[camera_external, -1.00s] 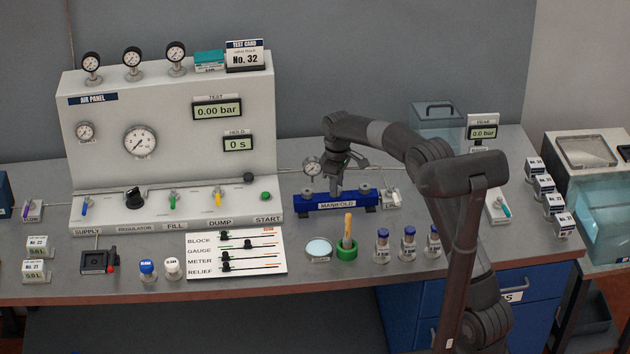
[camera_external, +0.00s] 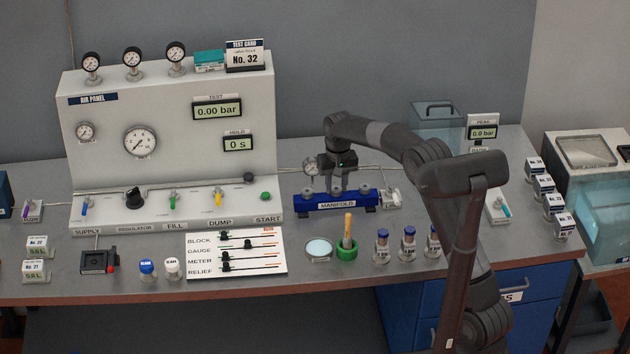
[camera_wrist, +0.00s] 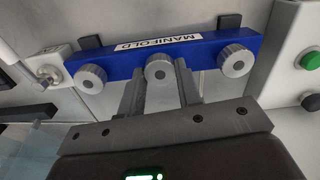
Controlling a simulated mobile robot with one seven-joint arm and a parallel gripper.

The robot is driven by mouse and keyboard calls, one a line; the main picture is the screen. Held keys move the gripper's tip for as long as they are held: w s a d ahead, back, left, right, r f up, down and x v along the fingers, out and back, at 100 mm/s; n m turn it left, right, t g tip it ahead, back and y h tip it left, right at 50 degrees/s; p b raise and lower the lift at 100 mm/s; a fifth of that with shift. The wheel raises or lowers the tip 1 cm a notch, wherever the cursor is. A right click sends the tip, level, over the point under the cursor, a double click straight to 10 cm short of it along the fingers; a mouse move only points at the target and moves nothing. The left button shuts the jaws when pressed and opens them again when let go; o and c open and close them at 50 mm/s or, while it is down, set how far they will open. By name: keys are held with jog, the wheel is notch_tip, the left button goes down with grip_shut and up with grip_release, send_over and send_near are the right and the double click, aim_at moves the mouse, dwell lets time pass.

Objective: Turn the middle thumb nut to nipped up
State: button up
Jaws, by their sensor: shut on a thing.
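The blue manifold bar (camera_external: 300,206) lies on the bench, and it spans the top of the wrist view (camera_wrist: 205,52). It carries three knurled grey thumb nuts in a row. The middle thumb nut (camera_wrist: 158,70) sits between the fingertips of my gripper (camera_wrist: 157,76), which is shut on it from both sides. In the external view my gripper (camera_external: 337,188) points down at the bar's middle and hides most of that nut. The outer nuts (camera_wrist: 90,78) (camera_wrist: 236,60) are free on either side. How tight the nut is cannot be seen.
A green cup with a wooden-handled tool (camera_external: 347,250) and several blue-capped vials (camera_external: 408,240) stand in front. The air panel (camera_external: 170,130) is at left.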

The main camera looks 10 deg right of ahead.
aim_at(337, 188)
jog(key=m, duration=0.4)
jog(key=shift+m, duration=0.4)
dwell(0.4)
jog(key=o, duration=1)
jog(key=shift+c, duration=0.2)
notch_tip(337, 188, up, 11)
jog(key=shift+d+f, duration=0.1)
